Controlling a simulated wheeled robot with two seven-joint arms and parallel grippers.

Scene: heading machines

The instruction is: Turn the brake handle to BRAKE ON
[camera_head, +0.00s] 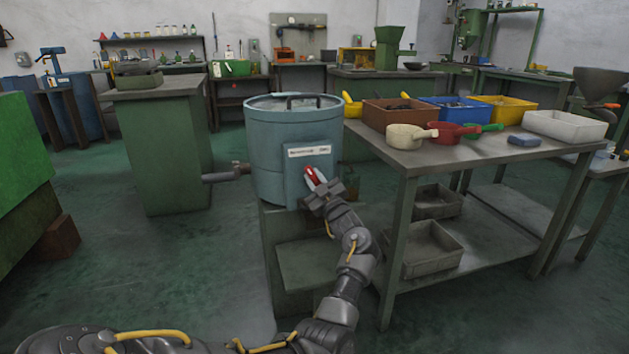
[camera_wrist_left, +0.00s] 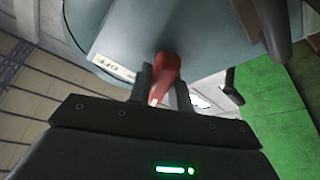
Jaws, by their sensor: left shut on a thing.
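The brake handle (camera_head: 310,175) is a short red lever on the front box of a blue-grey drum machine (camera_head: 270,150). In the head view it is tilted, its upper end leaning left, below a white label plate (camera_head: 308,151) whose text is too small to read surely. My left gripper (camera_head: 321,188) is at the handle, shut on it. In the left wrist view the red handle (camera_wrist_left: 165,76) stands between the two dark fingers (camera_wrist_left: 162,90), and part of the label (camera_wrist_left: 115,68) shows "OFF". The fingers hide the handle's lower part. My right gripper is not in view.
A metal table (camera_head: 430,158) stands close on the right, with several bins and scoops on top and grey trays (camera_head: 432,250) on its lower shelf. A dark pipe (camera_head: 222,176) sticks out left of the drum. A green cabinet (camera_head: 160,150) stands farther left. Floor between is clear.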

